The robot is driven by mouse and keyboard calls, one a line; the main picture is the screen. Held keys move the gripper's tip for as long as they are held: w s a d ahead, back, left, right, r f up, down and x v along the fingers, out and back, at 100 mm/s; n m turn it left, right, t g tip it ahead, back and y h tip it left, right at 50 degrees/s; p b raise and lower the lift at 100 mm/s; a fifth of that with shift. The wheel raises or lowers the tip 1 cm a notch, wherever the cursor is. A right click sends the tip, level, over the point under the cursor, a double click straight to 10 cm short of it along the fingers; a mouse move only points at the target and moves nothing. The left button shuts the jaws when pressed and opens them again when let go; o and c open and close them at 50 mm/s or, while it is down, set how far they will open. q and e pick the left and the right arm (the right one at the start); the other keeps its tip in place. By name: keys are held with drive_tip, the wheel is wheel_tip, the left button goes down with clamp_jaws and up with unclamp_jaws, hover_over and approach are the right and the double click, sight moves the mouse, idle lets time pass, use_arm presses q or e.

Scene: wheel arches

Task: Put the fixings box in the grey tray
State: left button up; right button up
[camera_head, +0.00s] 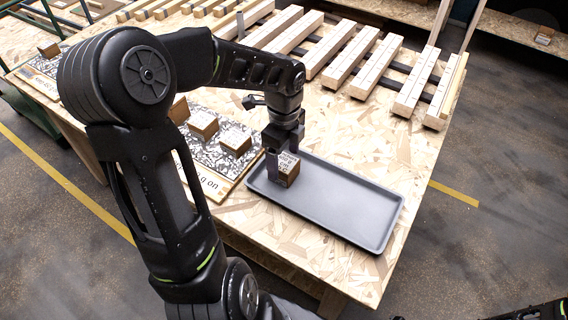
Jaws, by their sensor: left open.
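The grey tray (340,208) lies on the near right part of the wooden table. A small brown box with a printed label on top, which looks like the fixings box (288,170), is at the tray's left end, upright, inside its rim. My left gripper (280,160) points down at the box from above and behind. Its fingers are open beside the box; whether they touch it I cannot tell. Part of the box's far side is hidden by the fingers. My right gripper is not clearly in view.
Similar small boxes (235,141) stand on a patterned board (212,152) left of the tray. Wooden slatted racks (350,62) lie across the back of the table (420,150). The tray's middle and right end are bare.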

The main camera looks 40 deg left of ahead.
sight(284, 161)
use_arm(q)
wheel_tip(284, 161, up, 8)
drive_tip(key=shift+r, duration=0.15)
idle(0.7)
